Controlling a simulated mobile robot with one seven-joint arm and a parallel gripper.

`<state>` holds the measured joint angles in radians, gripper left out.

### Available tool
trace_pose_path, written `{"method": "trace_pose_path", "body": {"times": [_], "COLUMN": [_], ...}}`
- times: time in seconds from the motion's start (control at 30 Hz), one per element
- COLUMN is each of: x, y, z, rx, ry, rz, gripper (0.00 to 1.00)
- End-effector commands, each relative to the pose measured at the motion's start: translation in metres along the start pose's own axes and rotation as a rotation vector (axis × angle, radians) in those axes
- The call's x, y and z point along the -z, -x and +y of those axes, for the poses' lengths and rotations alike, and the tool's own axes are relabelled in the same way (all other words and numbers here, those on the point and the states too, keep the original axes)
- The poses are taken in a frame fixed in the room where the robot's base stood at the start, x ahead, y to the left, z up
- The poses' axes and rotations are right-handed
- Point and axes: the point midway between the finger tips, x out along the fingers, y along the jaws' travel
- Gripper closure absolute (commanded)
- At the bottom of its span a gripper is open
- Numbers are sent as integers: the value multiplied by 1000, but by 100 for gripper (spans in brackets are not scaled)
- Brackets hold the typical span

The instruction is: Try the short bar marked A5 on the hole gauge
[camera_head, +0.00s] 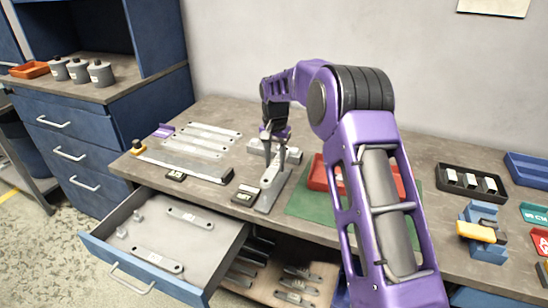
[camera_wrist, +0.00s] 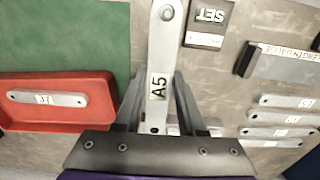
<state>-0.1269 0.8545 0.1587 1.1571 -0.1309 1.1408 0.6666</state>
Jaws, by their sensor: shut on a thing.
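The light grey bar marked A5 (camera_wrist: 161,75) is between the fingers of my gripper (camera_wrist: 155,118), which is shut on it near one end. The other end, with a round hole, points toward the table's front edge. In the head view my gripper (camera_head: 274,152) is low over the bench, and the bar (camera_head: 271,188) stretches forward from it. A grey block (camera_head: 292,156) is right by the fingertips; it may be the hole gauge, but my fingers partly hide it. I cannot tell whether the bar touches it.
A black SET label (camera_wrist: 208,22) is beside the bar. A long grey length gauge (camera_head: 185,164) and several bars (camera_head: 213,130) lie to the left. A red tray (camera_wrist: 62,78) holding a bar is on a green mat (camera_head: 300,206). An open drawer (camera_head: 205,270) juts out in front.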

Motion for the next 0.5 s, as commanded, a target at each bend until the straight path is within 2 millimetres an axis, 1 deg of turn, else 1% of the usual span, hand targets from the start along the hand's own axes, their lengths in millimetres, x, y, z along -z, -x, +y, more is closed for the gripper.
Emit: {"method": "trace_pose_path", "body": {"times": [0.1,0.27,0.5], "x": [2,2,2], "y": [0,-4,-20], "z": [-5,-5,-4], "rx": [0,0,0], "ry": [-9,-10,-10], "rz": [2,1,1], "gripper": [100,100,100]}}
